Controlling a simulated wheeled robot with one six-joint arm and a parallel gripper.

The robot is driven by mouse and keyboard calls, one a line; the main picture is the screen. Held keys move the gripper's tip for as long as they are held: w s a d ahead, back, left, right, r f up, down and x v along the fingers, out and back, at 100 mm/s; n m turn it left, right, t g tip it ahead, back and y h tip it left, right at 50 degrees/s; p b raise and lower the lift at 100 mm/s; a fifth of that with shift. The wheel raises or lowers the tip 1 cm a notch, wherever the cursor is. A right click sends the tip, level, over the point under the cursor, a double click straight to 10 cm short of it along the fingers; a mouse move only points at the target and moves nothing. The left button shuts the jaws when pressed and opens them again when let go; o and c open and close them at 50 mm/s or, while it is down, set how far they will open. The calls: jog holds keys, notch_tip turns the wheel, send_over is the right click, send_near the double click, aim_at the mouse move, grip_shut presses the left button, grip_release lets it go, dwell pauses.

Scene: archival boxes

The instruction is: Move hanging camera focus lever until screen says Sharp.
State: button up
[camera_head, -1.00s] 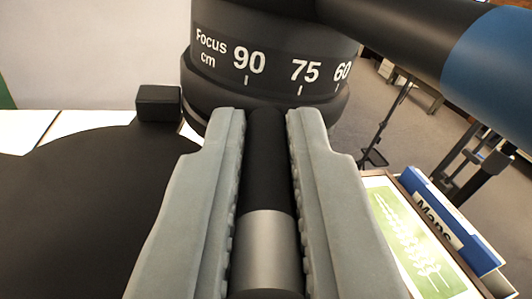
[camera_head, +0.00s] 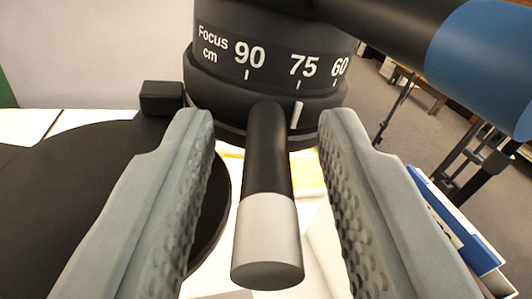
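The focus lever (camera_head: 268,150) is a black rod with a silver end cap, sticking out toward me from below the camera lens barrel (camera_head: 230,25). The barrel carries a white "Focus cm" scale showing 90, 75 and 60. A white index mark (camera_head: 297,114) on the lower ring stands roughly below the 75 tick. My gripper (camera_head: 267,118) is open, with one grey finger on each side of the lever and a clear gap on both sides. The screen is not in view.
A dark round disc (camera_head: 90,205) lies at left, with a small black block (camera_head: 161,98) by the barrel. A thick black and blue arm (camera_head: 470,60) crosses the upper right. A blue box (camera_head: 455,230) stands at lower right. Bright sheets show below the lever.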

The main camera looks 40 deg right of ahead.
jog(key=v, duration=1.7)
jog(key=s+a+f+n+y, duration=0.1)
jog(key=s+a+f+y, duration=0.2)
jog(key=s+a+f, duration=0.2)
jog(key=s+a+f+n+t+y, duration=0.1)
jog(key=s+a+f+y, duration=0.2)
jog(key=f, duration=0.8)
jog(key=s+a+f+n+t+y, duration=0.1)
jog(key=s+a+f+n+y, duration=0.1)
jog(key=s+a+f, duration=0.5)
jog(key=s+f+y, duration=0.1)
jog(key=s, duration=0.2)
jog(key=shift+s+a+f, duration=0.25)
jog(key=shift+s, duration=0.1)
dwell(0.9)
